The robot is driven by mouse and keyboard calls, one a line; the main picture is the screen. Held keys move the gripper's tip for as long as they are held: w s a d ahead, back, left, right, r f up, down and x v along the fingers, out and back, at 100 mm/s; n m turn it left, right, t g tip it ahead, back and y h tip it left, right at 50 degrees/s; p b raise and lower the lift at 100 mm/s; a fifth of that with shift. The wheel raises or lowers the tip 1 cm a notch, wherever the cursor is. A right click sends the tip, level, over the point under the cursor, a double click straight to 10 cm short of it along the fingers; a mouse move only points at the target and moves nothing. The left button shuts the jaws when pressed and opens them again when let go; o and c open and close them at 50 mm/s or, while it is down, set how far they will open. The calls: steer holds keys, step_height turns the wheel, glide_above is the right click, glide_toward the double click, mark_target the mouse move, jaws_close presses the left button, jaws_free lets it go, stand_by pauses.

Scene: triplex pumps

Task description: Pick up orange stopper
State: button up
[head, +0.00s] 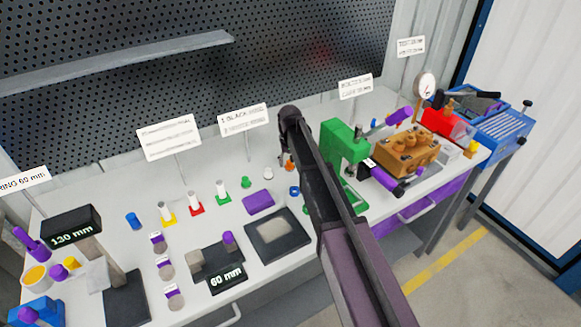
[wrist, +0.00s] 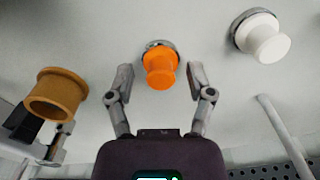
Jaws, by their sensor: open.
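The orange stopper (wrist: 161,70) stands on the white bench top, with a grey metal ring at its base. In the wrist view it sits between and just beyond the two open fingertips of my gripper (wrist: 160,78), with a gap on each side. In the head view the orange stopper (head: 289,165) shows small beside my arm, partly hidden. The gripper fingers are hidden behind my arm in the head view.
A white stopper (wrist: 262,38) stands to the right in the wrist view, and a brown hollow cylinder (wrist: 55,95) to the left. In the head view a green press (head: 341,140) stands right of my arm, and a green stopper (head: 245,182) left of it.

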jaws_close()
stand_by(0.3)
steer(key=shift+r, duration=0.15)
step_height(320, 180, up, 3)
steer(key=p, duration=0.3)
steer(key=shift+r, duration=0.15)
steer(key=shift+s+r+p, duration=0.25)
steer(key=shift+p, duration=0.25)
steer(key=s+d, duration=0.1)
steer(key=s, duration=0.4)
steer(key=s+d, duration=0.2)
steer(key=s, duration=0.3)
steer(key=s+d+r+p, duration=0.1)
steer(key=s, duration=0.4)
steer(key=shift+d, duration=0.2)
